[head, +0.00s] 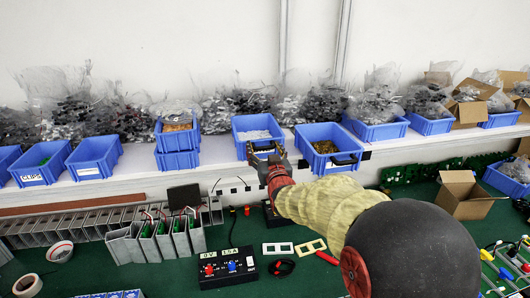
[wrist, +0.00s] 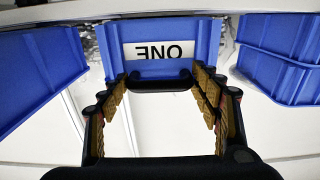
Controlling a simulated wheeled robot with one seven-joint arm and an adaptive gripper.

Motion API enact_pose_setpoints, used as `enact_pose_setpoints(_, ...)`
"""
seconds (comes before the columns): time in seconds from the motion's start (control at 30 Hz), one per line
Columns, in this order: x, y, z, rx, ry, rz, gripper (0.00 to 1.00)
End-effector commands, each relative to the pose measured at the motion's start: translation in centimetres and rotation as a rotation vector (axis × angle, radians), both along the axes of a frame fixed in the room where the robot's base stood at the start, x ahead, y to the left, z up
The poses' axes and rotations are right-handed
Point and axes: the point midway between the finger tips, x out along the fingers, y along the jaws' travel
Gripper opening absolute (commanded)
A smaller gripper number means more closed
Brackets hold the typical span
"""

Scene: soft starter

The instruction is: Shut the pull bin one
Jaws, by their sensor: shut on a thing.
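The pull bin one (head: 254,124) is a blue open bin on the white shelf in the head view, with small pale parts inside. In the wrist view its front (wrist: 205,35) carries a white label reading ONE, upside down. A black handle (wrist: 160,86) stands out from that front. My gripper (head: 268,158) is at the bin's front in the head view and hides its lower part. In the wrist view my gripper (wrist: 163,80) has a finger on either side of the handle and is shut on it.
Another blue bin (head: 313,133) with a black handle stands close on the right. Stacked blue bins (head: 178,160) stand on the left. Clear bags of parts line the wall behind. Below the shelf (head: 220,165), the green bench holds a black control box (head: 228,266) and metal racks.

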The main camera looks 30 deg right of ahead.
Motion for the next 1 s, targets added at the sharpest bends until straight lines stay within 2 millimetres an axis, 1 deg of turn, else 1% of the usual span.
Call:
enact_pose_setpoints(0.03, 0.9, -0.2, -0.2, -0.001, -0.005, 0.0, 0.18)
enact_pose_setpoints(0.17, 2.4, -0.7, -0.1, -0.001, -0.005, 0.0, 0.18)
enact_pose_setpoints(0.3, 2.3, -0.6, 0.1, -0.001, -0.003, 0.0, 0.18)
enact_pose_setpoints(0.33, 2.3, -0.6, 0.1, -0.001, -0.003, 0.0, 0.64)
enact_pose_setpoints(0.4, 2.2, -0.6, 0.1, -0.001, -0.003, 0.0, 0.68)
enact_pose_setpoints(0.47, 2.2, -0.6, 0.1, -0.001, -0.003, 0.0, 0.71)
enact_pose_setpoints(0.8, 2.1, -0.6, 0.1, -0.001, -0.003, 0.0, 0.71)
enact_pose_setpoints(0.93, 1.1, -0.3, 0.2, -0.001, -0.004, 0.0, 0.71)
enact_pose_setpoints(1.0, 0.2, -0.1, 0.2, -0.001, -0.004, 0.0, 0.71)
